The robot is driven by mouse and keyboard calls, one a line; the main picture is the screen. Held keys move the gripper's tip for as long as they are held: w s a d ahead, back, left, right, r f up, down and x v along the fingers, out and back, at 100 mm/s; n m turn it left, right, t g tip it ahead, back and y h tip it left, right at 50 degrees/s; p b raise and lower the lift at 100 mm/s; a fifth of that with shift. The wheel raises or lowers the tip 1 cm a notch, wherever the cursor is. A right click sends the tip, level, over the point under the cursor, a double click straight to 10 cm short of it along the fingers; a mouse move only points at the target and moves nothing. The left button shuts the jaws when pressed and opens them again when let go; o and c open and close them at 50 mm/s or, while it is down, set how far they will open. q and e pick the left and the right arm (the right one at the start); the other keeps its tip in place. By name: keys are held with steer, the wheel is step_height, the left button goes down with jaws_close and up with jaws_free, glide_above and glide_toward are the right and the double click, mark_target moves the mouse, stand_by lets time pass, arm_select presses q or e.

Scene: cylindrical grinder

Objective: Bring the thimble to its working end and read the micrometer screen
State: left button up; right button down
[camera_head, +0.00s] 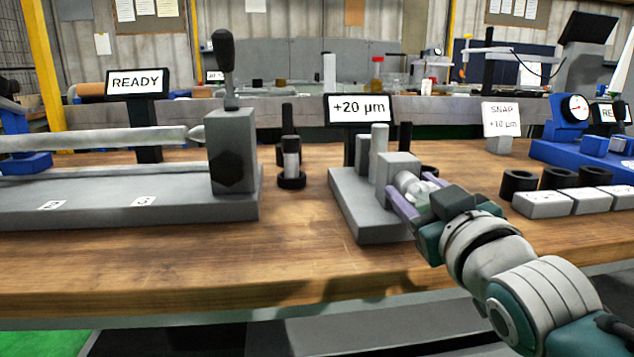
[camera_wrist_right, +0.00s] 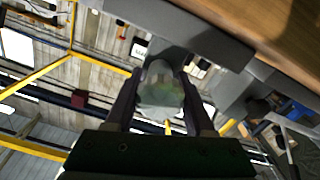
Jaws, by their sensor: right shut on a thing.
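The micrometer (camera_head: 366,212) is a grey block stand on the wooden bench, with an upright pin and a small housing. Its screen (camera_head: 358,108) stands behind it and reads +20 µm. The thimble (camera_head: 411,188) is a pale round knob on the housing's right side. My right gripper (camera_head: 412,196) is shut on the thimble, with a purple finger on either side of it. The thimble also shows between the fingers in the right wrist view (camera_wrist_right: 161,88). My left gripper is not in view.
A grinder bed with a lever (camera_head: 224,65) and a READY screen (camera_head: 136,83) stands at left. A small dark-based cylinder (camera_head: 291,165) stands between it and the micrometer. Black rings (camera_head: 519,184), grey blocks (camera_head: 542,204) and a SNAP +10 µm sign (camera_head: 501,119) are at right.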

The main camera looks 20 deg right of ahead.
steer(key=shift+r, duration=0.1)
stand_by(0.3)
steer(key=shift+c, duration=1.3)
jaws_free()
steer(key=shift+s, duration=0.1)
steer(key=p+v, duration=0.2)
steer(key=v, duration=0.7)
steer(key=shift+s, duration=0.4)
steer(key=shift+a, duration=0.1)
